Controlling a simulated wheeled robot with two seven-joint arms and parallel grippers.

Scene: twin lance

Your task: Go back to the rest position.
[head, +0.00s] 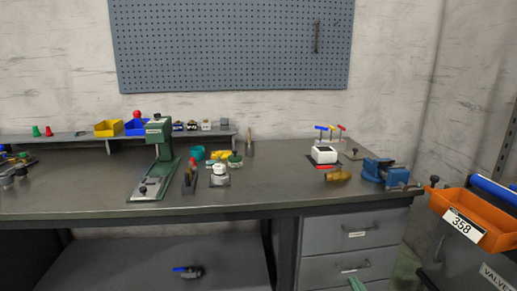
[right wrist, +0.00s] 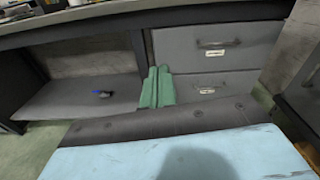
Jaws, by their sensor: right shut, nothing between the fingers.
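My right gripper (head: 357,284) shows only at the bottom edge of the head view, as green fingertips in front of the drawers. In the right wrist view its two green fingers (right wrist: 157,88) lie side by side, shut, with nothing held. They point toward the bench front, between the open lower shelf and the drawers. They appear apart from the bench. My left gripper is in neither view.
The workbench (head: 90,202) carries a green press (head: 158,150), a blue vise (head: 385,172) and small parts. A blue-handled valve (head: 187,271) lies on the lower shelf. An orange bin (head: 470,218) stands at right. A pale blue surface (right wrist: 110,160) lies below the right wrist.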

